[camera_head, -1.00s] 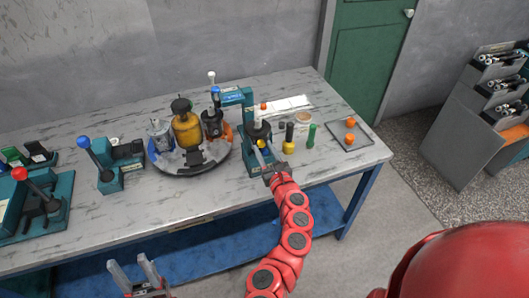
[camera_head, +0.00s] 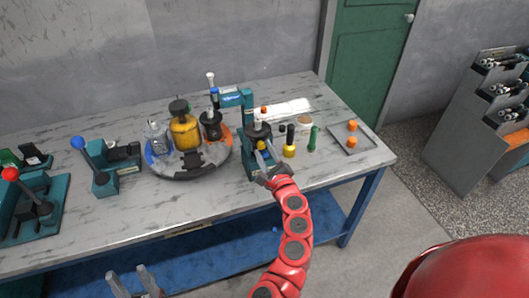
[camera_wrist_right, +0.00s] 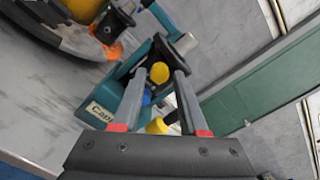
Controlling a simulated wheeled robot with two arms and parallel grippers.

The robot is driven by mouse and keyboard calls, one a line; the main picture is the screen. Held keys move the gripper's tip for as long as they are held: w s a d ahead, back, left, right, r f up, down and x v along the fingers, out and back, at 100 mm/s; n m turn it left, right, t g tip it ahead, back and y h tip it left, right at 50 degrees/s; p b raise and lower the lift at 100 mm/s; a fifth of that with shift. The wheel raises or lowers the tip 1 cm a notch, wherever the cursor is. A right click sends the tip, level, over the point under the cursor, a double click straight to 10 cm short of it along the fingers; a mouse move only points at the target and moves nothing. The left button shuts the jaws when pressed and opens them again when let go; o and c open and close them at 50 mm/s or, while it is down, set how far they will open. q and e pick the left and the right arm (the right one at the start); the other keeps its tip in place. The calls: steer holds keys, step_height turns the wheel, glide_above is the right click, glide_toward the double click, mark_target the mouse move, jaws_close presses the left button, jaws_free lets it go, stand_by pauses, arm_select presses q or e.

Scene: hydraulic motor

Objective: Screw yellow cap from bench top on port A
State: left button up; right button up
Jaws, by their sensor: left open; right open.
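A dark motor (camera_head: 259,133) stands in a teal fixture (camera_head: 248,168) on the bench. A yellow cap (camera_head: 261,145) is at the motor's front; in the right wrist view the yellow cap (camera_wrist_right: 159,72) shows between my fingertips, with a gap on each side. A blue piece (camera_wrist_right: 147,98) and another yellow piece (camera_wrist_right: 158,126) show below it. My right gripper (camera_head: 264,172) is open and empty in front of the fixture; its fingers also show in the wrist view (camera_wrist_right: 159,78). My left gripper (camera_head: 133,272) is open and empty, in front of the bench. Port markings are too small to read.
A round tray (camera_head: 190,171) with a yellow canister (camera_head: 185,130) stands left of the fixture. A black-and-yellow item (camera_head: 289,142), a green item (camera_head: 313,138) and a tray (camera_head: 366,143) with orange pieces are to the right. The front bench edge is close to my right arm.

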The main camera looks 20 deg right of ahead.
jaws_close()
steer(key=shift+d+r+m+p, duration=0.1)
steer(key=shift+m+p, duration=0.2)
steer(key=shift+m, duration=0.5)
steer(key=m+p, duration=0.2)
steer(key=m, duration=0.1)
steer(key=shift+m, duration=0.6)
